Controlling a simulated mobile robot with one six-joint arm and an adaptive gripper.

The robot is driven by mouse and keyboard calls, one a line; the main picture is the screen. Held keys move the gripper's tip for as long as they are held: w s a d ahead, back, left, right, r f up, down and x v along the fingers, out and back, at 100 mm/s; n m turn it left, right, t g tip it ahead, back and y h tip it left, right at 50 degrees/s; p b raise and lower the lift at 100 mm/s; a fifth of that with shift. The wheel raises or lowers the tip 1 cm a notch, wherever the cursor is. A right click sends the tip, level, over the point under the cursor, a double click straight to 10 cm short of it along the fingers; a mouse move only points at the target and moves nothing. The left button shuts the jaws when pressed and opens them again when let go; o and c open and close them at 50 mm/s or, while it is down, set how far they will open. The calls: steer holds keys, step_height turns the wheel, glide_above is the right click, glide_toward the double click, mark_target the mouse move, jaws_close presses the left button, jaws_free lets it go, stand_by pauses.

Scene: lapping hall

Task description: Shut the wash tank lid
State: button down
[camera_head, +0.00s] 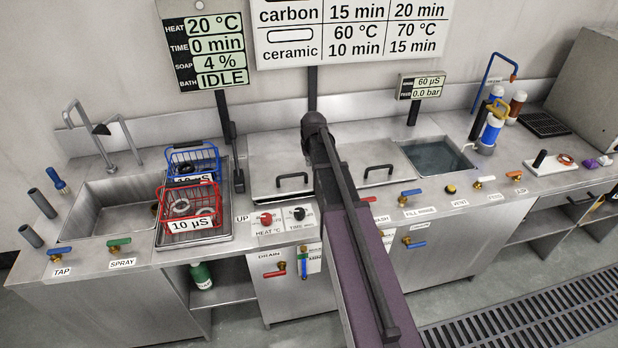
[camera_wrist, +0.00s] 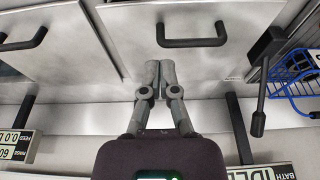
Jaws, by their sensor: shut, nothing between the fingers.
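Two flat steel lids lie level with the bench top, both looking shut. The left lid (camera_head: 268,158), above the heat and time knobs, has a black handle (camera_head: 292,180). The right lid (camera_head: 392,160) has its own handle (camera_head: 378,171). I cannot read for certain which is the wash tank lid. In the wrist view, the left lid (camera_wrist: 215,70) is at right and the other (camera_wrist: 55,60) at left. My gripper (camera_wrist: 160,66) is shut and empty over the left lid's rear part, close to the seam; contact cannot be told. My arm hides it in the head view.
A black lever (camera_head: 238,180) stands left of the lids. Blue (camera_head: 208,153) and red (camera_head: 205,212) wire baskets are beside it, right of a sink (camera_head: 105,207). An open water-filled tank (camera_head: 437,156) is at right. Signs on posts stand behind.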

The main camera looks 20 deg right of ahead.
steer(key=shift+f, duration=0.15)
steer(key=b, duration=1)
glide_above(308, 189)
step_height(308, 189, down, 9)
steer(key=shift+s+f, duration=0.15)
steer(key=shift+f, duration=0.05)
steer(key=shift+s+f+b, duration=0.15)
steer(key=shift+f+b, duration=1.6)
steer(key=shift+f, duration=0.2)
steer(key=shift+f, duration=0.15)
steer(key=f+b, duration=0.2)
steer(key=shift+s+f+b, duration=0.2)
steer(key=shift+f+b, duration=0.05)
steer(key=shift+b, duration=0.15)
steer(key=shift+s+f+b, duration=0.15)
steer(key=shift+f+b, duration=0.1)
steer(key=shift+b, duration=0.1)
steer(key=shift+a, duration=0.1)
steer(key=shift+s, duration=0.15)
steer(key=shift+r, duration=0.15)
